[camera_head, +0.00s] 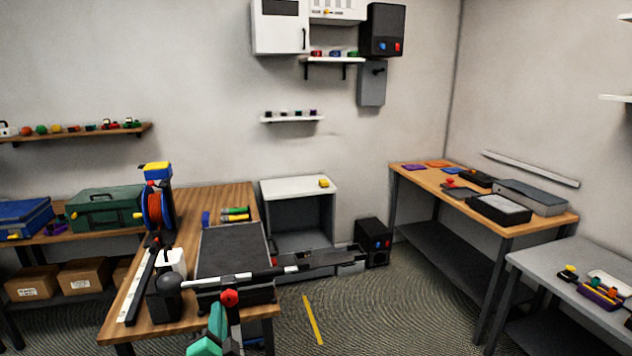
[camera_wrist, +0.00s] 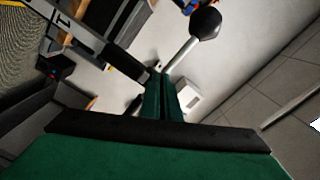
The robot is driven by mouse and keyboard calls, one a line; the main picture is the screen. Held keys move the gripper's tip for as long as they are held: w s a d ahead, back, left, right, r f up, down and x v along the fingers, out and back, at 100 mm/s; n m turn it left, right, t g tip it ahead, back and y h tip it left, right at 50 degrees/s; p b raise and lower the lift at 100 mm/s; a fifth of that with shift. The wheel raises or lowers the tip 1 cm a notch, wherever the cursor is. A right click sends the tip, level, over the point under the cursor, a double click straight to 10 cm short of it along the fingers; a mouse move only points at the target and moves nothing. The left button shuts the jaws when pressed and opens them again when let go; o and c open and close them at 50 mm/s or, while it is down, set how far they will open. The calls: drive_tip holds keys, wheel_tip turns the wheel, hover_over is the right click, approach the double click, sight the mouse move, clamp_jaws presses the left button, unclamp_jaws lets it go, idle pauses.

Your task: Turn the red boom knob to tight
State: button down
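A red knob (camera_head: 229,297) shows in the head view just below the black and white boom (camera_head: 235,278), which runs level across the front of the workbench. The boom has a black ball (camera_head: 168,281) near its left end. My gripper (camera_head: 218,312), green, is at the bottom of the head view, just below and left of the red knob; I cannot tell whether they touch. In the wrist view the green fingers (camera_wrist: 162,98) are together, with only a thin dark line between them. No red knob shows there. A bar and a black ball (camera_wrist: 205,24) lie beyond the fingertips.
The wooden workbench (camera_head: 135,305) carries a dark mat (camera_head: 232,250), a reel stand (camera_head: 155,210) and a white-and-black strip (camera_head: 138,287). A white cabinet (camera_head: 290,187) stands behind it. Another wooden table (camera_head: 420,180) is at right. Open floor lies between.

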drive_tip(key=shift+w+d+r, duration=0.1)
drive_tip(key=shift+d+r, duration=0.1)
drive_tip(key=s, duration=0.6)
drive_tip(key=shift+d+f, duration=0.3)
drive_tip(key=shift+d, duration=0.1)
drive_tip(key=s+d+f+n+g+h, duration=0.1)
drive_tip(key=s+d+f+n, duration=0.1)
drive_tip(key=s+d+f, duration=0.65)
drive_tip(key=s+d+f+n+h, duration=0.1)
drive_tip(key=s+d+f+n, duration=0.3)
drive_tip(key=s+f, duration=0.65)
drive_tip(key=s+d+n+h, duration=0.1)
drive_tip(key=s+d, duration=0.2)
drive_tip(key=s, duration=0.4)
drive_tip(key=s+d+n+h, duration=0.1)
drive_tip(key=s+d, duration=0.2)
drive_tip(key=s, duration=0.5)
drive_tip(key=s+d+g+h, duration=0.1)
drive_tip(key=s+d, duration=0.2)
drive_tip(key=s, duration=0.4)
drive_tip(key=shift+s+d+f+n, duration=0.2)
drive_tip(key=shift+f+n, duration=0.2)
drive_tip(key=shift+f, duration=0.05)
